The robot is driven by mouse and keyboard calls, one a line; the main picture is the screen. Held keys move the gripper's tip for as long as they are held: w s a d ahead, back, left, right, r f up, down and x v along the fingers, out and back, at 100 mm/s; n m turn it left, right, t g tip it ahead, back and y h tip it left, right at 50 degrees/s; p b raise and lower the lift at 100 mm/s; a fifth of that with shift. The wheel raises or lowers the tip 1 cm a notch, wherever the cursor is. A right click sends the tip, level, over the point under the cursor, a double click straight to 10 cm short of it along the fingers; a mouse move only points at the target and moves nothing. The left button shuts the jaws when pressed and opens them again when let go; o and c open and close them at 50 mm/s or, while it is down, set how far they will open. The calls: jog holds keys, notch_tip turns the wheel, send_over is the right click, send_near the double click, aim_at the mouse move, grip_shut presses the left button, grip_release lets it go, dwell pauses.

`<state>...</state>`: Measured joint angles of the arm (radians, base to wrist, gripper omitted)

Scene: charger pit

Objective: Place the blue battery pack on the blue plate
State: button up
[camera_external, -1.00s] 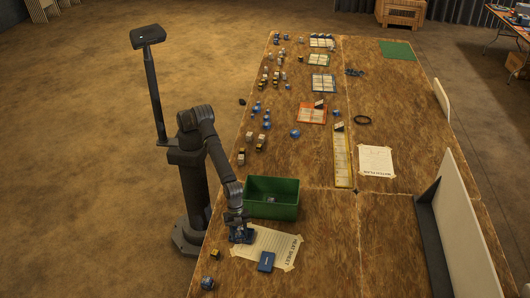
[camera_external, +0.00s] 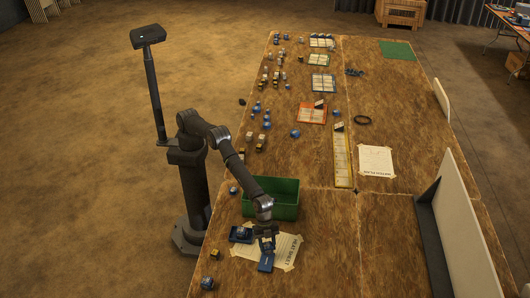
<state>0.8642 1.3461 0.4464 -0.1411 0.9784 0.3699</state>
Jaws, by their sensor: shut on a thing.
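My gripper (camera_external: 266,243) points down over the heat sheet, just above the upper end of a flat blue rectangle (camera_external: 265,263), which looks like the blue plate. The gripper is shut on a small blue thing with a pale patch, apparently the blue battery pack (camera_external: 268,245); the fingers hide much of it. I cannot tell whether it touches the blue rectangle. Another dark blue item (camera_external: 240,234) lies to the left, at the sheet's left edge.
The heat sheet (camera_external: 287,247) lies taped on the table. A green bin (camera_external: 285,207) stands just behind my gripper. A small yellow-and-black block (camera_external: 214,253) and a blue item (camera_external: 207,283) lie at the front left.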

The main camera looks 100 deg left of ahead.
aim_at(267, 249)
jog(key=shift+f, duration=1.5)
jog(key=shift+f, duration=0.1)
jog(key=o, duration=1.1)
jog(key=shift+f, duration=0.1)
jog(key=v, duration=1.2)
